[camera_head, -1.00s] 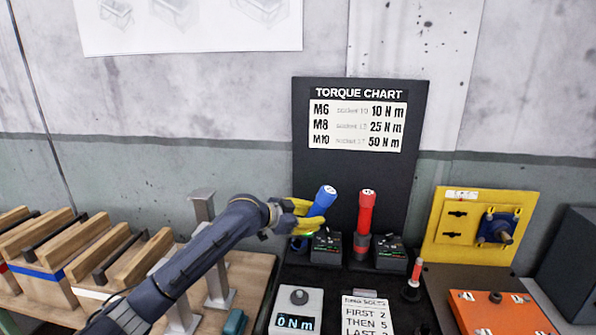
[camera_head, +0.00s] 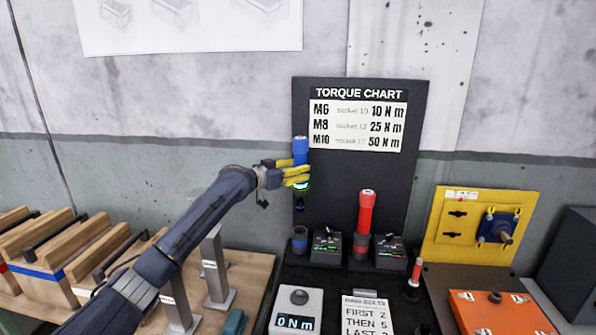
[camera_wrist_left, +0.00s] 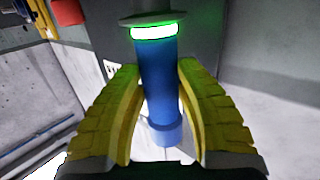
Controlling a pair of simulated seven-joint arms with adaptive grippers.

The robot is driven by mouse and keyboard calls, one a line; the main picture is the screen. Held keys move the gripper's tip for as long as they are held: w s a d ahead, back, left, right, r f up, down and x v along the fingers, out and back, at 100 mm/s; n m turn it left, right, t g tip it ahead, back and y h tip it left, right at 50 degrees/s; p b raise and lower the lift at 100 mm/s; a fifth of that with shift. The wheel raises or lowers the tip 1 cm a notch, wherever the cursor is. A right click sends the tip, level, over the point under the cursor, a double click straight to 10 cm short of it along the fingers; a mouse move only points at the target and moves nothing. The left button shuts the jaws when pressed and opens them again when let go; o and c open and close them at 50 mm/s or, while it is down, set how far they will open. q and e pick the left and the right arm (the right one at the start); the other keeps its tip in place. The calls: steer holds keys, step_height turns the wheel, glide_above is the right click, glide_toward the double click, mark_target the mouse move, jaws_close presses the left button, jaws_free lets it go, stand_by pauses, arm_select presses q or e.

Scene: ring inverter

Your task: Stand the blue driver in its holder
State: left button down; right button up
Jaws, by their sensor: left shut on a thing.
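In the left wrist view the blue driver (camera_wrist_left: 160,85) stands between the two yellow fingers (camera_wrist_left: 160,110), with a lit green ring at one end. The driver's tip points down, above a short dark holder with a blue band (camera_head: 300,239). The tip and holder are apart. My right gripper does not show.
A red driver (camera_head: 366,211) stands upright to the right. Small black boxes (camera_head: 327,246) sit beside the holder. The torque chart board (camera_head: 360,180) rises behind. A grey display unit (camera_head: 296,310) reading 0 N m is in front. Metal posts (camera_head: 215,270) stand to the left.

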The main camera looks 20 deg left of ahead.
arm_select(q)
steer(key=shift+r, duration=0.15)
step_height(320, 180, down, 16)
steer(key=shift+f, duration=0.25)
stand_by(1.3)
steer(key=shift+f, duration=0.25)
stand_by(0.9)
steer(key=c, duration=0.9)
jaws_free()
steer(key=shift+s+f, duration=0.1)
